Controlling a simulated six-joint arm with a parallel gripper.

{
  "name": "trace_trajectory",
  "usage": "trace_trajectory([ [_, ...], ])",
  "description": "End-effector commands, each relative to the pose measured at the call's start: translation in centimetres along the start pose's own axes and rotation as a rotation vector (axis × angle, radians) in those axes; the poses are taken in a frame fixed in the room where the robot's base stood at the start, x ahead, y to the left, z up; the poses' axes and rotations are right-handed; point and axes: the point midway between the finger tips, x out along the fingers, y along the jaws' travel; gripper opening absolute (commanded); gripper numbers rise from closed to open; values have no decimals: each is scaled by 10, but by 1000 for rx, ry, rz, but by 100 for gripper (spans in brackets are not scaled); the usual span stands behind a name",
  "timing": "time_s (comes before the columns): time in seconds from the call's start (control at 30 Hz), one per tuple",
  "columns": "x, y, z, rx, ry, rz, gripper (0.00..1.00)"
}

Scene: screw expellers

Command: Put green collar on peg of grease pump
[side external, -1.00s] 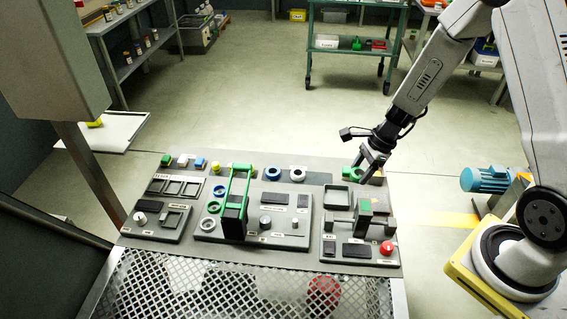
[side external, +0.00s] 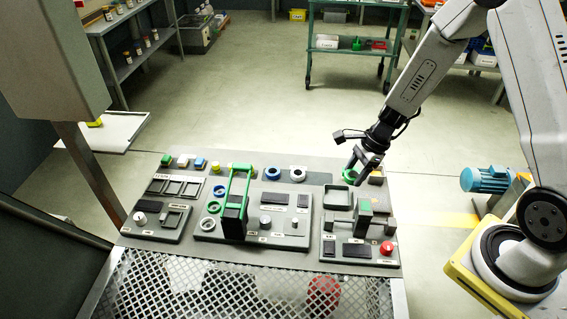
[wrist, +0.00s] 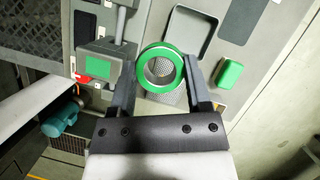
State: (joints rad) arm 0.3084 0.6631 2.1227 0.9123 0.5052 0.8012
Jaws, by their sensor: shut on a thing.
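The green collar (wrist: 146,78) is a ring with a flat green rim, held between the two fingers of my gripper (wrist: 161,62) in the wrist view. In the side external view the green collar (side external: 348,176) shows at the tips of my gripper (side external: 357,172), near the board's back right. The collar looks raised above the board, though its height is hard to judge. A small upright peg (side external: 295,224) stands on the middle panel (side external: 208,230). The labels are too small to read, so I cannot tell which unit is the grease pump.
A tall green-handled lever (side external: 240,168) rises from the middle panel. The right panel has a green-topped block (side external: 364,207) and a red button (side external: 387,247). A blue ring (side external: 272,174) and a white ring (side external: 298,174) lie at the back. An open tray (side external: 337,195) is near my gripper.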

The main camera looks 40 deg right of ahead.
Motion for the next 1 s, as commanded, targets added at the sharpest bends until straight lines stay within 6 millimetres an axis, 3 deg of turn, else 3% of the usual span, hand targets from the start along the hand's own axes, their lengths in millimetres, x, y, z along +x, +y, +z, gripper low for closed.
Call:
trace_trajectory([
  [0.27, 27, 0, 51, -155, -3, 62, 0],
  [0.6, 64, 14, 120, -359, -2, 147, 0],
  [0.8, 75, 22, 140, -421, -1, 174, 0],
  [1.0, 78, 24, 145, -434, 0, 180, 0],
])
